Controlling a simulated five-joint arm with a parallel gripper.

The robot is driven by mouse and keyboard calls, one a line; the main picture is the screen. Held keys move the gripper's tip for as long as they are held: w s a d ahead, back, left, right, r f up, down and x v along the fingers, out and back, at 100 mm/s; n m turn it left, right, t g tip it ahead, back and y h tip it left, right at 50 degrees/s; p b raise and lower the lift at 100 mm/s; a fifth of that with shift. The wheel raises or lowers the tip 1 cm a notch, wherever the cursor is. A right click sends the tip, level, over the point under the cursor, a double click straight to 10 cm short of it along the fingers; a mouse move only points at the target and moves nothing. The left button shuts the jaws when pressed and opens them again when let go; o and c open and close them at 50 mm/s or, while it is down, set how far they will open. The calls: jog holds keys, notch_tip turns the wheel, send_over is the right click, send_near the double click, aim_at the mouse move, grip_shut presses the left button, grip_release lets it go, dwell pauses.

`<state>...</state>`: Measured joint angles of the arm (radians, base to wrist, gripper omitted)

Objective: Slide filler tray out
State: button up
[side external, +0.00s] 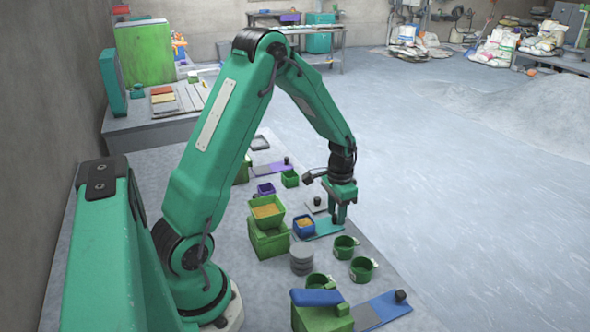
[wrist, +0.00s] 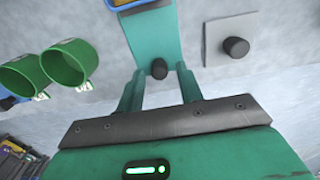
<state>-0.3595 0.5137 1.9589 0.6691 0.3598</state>
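A teal flat slide (side external: 325,229), likely the filler tray, lies on the bench at the right of a blue box (side external: 303,231) holding orange-yellow powder. In the wrist view the slide (wrist: 152,35) runs up to the blue box's edge (wrist: 135,4) and has a black knob (wrist: 159,69) at its near end. My gripper (side external: 339,217) is down over the outer end of the slide. In the wrist view my gripper (wrist: 160,75) is open, one finger on each side of the knob, with gaps showing. In the side view my gripper hides the knob.
Green cups (side external: 362,269) stand close in front of the slide. A grey plate with a black knob (wrist: 236,47) lies beside it. Grey stacked discs (side external: 302,258) and a green box with powder (side external: 267,211) are nearby.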

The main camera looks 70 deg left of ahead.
jog(key=shift+r, duration=3.5)
jog(key=shift+s+d+r, duration=0.15)
jog(key=shift+d+r, duration=0.15)
jog(key=shift+r, duration=0.2)
jog(key=s+d+r+t, duration=0.5)
jog(key=s+d+r, duration=0.9)
jog(key=s, duration=0.3)
jog(key=shift+d+r+t, duration=0.2)
jog(key=shift+r+t, duration=0.1)
jog(key=shift+r, duration=0.05)
